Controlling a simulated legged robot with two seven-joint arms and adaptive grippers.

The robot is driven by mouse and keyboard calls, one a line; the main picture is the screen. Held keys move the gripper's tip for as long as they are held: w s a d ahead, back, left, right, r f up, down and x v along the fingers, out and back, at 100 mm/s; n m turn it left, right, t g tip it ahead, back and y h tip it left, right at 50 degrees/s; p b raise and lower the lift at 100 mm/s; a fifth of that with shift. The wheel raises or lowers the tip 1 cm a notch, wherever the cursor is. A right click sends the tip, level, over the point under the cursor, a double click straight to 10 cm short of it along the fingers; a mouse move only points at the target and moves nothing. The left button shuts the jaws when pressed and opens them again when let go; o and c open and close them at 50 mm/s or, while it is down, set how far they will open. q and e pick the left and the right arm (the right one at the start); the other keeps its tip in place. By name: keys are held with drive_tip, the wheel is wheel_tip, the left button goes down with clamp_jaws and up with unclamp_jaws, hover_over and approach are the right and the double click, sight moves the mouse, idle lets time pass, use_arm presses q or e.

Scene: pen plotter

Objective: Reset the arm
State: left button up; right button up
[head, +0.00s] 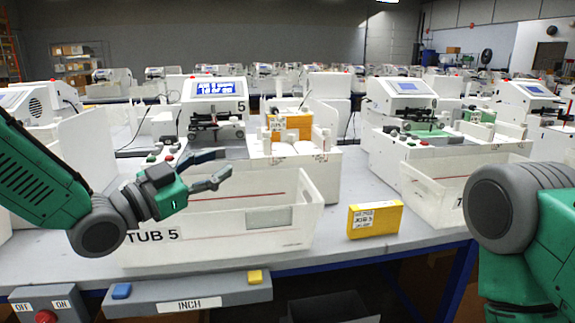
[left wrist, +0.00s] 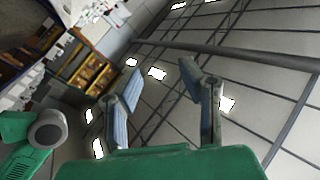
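My left gripper (head: 219,167) is raised over the white bin marked TUB 5 (head: 218,245), in front of the plotter (head: 214,110) with the lit screen. Its two fingers stand apart with nothing between them. The left wrist view also shows the gripper (left wrist: 165,85) open and empty, with ceiling beams behind it. Part of my green right arm (head: 530,230) shows at the right of the head view. Its gripper is out of the picture.
A yellow box (head: 375,220) stands on the table right of the tub.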

use_arm(q)
drive_tip(key=s+a+f+n+g+y, duration=0.2)
drive_tip(key=s+f+n+y, duration=0.15)
drive_tip(key=f, duration=0.65)
drive_tip(key=s+a+f+n+g+y, duration=0.15)
drive_tip(key=s+f, duration=0.25)
drive_tip(key=f, duration=0.7)
drive_tip(key=s+a+f+n+g+y, duration=0.1)
drive_tip(key=s+f+n+g+y, duration=0.2)
drive_tip(key=f, duration=0.7)
drive_tip(key=s+a+f+n+g+y, duration=0.1)
drive_tip(key=s+a+f+g+y, duration=0.1)
drive_tip(key=s+f, duration=0.3)
drive_tip(key=s+a+f+n+g+y, duration=0.2)
drive_tip(key=s+a+f, duration=0.2)
drive_tip(key=s, duration=0.9)
drive_tip(key=s+a+f+n+g+y, duration=0.1)
drive_tip(key=s+a+f+g, duration=0.2)
drive_tip(key=s, duration=0.7)
wheel_tip(320, 180, down, 3)
drive_tip(key=shift+a+r+n+y, duration=0.1)
drive_tip(key=shift+a+n+y, duration=0.2)
drive_tip(key=shift+n+y, duration=0.1)
drive_tip(key=shift+w, duration=0.1)
